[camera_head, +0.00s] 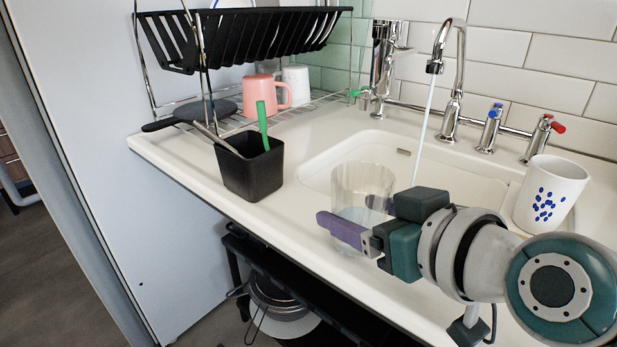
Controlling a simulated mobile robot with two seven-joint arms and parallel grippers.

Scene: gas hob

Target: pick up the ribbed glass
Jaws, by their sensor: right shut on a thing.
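The ribbed glass (362,186) is clear and stands upright at the front edge of the sink, left of the middle of the basin. My right gripper (358,222) comes in from the right and is shut on the glass, with one purple finger across its near side and the other partly seen through or behind it. Whether the glass's base touches the counter is hard to tell. My left gripper is not in view.
A black utensil holder (248,171) stands left of the glass. Taps (455,80) rise behind the sink. A dish rack (240,40) with a pink mug (264,92) is at the back left.

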